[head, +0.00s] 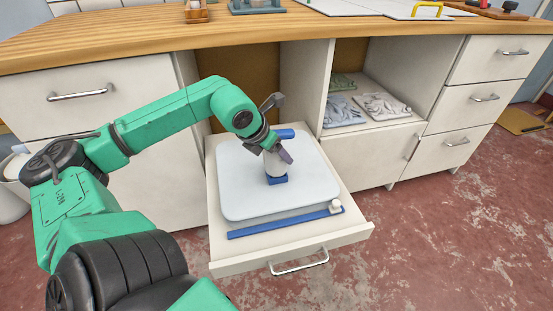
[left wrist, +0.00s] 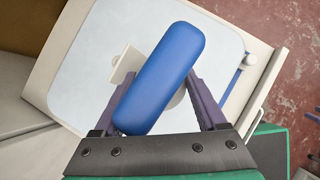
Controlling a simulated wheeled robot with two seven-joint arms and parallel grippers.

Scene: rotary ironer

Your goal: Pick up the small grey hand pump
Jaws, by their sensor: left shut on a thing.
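My left gripper (head: 277,149) is shut on the pump just below the handle. In the left wrist view the pump's blue handle (left wrist: 165,75) crosses in front of the fingers of my left gripper (left wrist: 155,92) and hides part of the grip. My right gripper is not in view.
The open drawer (head: 225,267) sticks out below the wooden worktop (head: 130,45). A blue bar (head: 280,222) with a white knob (head: 336,206) lies along the panel's front. An open shelf to the right holds patterned pieces (head: 382,106).

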